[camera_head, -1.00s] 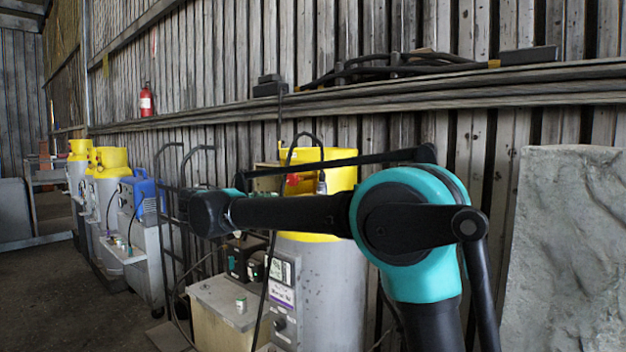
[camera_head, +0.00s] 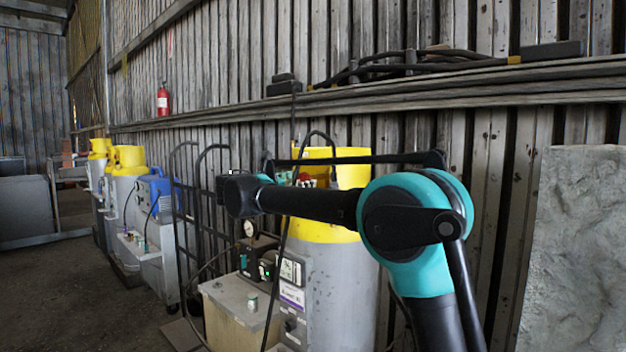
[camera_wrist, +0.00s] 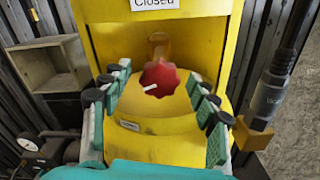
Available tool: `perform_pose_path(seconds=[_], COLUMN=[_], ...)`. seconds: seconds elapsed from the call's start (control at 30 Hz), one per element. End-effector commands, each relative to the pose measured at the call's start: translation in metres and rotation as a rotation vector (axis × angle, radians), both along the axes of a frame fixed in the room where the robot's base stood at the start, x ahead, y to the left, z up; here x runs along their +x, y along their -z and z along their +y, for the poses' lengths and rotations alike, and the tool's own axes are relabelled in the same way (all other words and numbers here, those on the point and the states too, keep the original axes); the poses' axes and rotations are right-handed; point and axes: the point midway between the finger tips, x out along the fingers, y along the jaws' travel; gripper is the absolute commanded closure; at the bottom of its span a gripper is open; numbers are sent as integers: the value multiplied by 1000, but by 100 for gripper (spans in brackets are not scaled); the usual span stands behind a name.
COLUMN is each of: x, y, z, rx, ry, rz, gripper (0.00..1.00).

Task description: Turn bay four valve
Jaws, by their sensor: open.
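In the wrist view, a red valve knob (camera_wrist: 159,78) with a white mark sits on a yellow housing (camera_wrist: 180,30) under a sign reading "Closed". My gripper (camera_wrist: 158,100) is open, with its teal and black fingers to the left and right of the knob. No contact with the knob is visible. In the head view, the yellow-topped grey cylinder (camera_head: 335,275) stands behind my arm.
A pale box (camera_head: 237,310) with gauges stands left of the cylinder. A black hose hangs in front of it. A grey stone block (camera_head: 580,250) is at the right. More yellow-topped cylinders (camera_head: 125,165) stand along the wall at left. Open floor lies at the lower left.

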Motion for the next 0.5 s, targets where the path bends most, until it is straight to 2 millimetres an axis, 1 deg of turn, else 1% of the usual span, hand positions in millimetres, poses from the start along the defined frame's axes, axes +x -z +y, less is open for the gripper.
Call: perform_pose_path(seconds=[0.03, 0.1, 0.23, 0.4, 0.5], x=[8, 18, 33, 43, 45], y=[0, 0, 0, 0, 0], z=[-7, -15, -26, -33, -35], rx=[0, 0, 0, 0, 0], ry=[3, 3, 2, 1, 0], rz=[0, 0, 0, 0, 0], gripper=[40, 40, 40, 40, 40])
